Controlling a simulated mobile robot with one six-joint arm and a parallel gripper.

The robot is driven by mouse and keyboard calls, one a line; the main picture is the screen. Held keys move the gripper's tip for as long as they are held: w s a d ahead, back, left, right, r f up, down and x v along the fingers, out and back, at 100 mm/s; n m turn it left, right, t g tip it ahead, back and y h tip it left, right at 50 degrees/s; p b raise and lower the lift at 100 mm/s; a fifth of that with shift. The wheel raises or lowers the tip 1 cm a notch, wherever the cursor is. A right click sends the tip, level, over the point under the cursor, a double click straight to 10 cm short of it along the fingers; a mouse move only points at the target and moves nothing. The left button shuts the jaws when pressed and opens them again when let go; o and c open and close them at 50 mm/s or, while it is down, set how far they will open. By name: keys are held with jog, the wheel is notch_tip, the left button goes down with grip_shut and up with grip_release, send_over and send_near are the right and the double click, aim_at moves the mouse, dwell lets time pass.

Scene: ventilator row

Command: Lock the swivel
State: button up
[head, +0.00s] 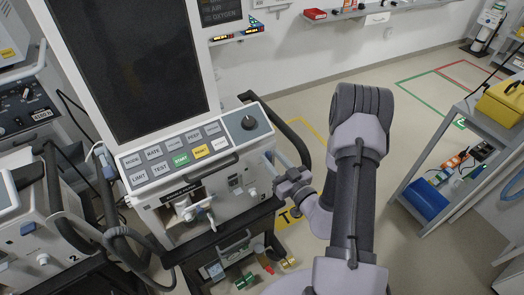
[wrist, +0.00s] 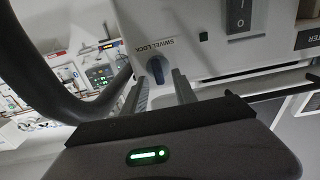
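In the wrist view, a small dark blue-grey swivel lock knob (wrist: 156,69) sits on a pale panel under the printed words SWIVEL LOCK. My gripper (wrist: 159,79) is open, with one finger to the left of the knob and one to its right. The knob shows between the fingertips, and I see gaps beside it. Whether the tips reach past it is hard to tell. In the head view my gripper (head: 276,172) is at the right side of the ventilator (head: 240,176). The knob cannot be made out there.
A dark rocker switch (wrist: 240,15) and a small green square are right of the knob. A thick dark handle or hose (wrist: 50,85) curves along the left. In the head view, a grey shelf cart (head: 455,150) stands at right, with open floor between.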

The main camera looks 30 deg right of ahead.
jog(key=shift+w+a, duration=0.1)
jog(key=shift+w, duration=0.3)
jog(key=shift+s, duration=0.1)
jog(key=shift+c, duration=0.4)
grip_shut()
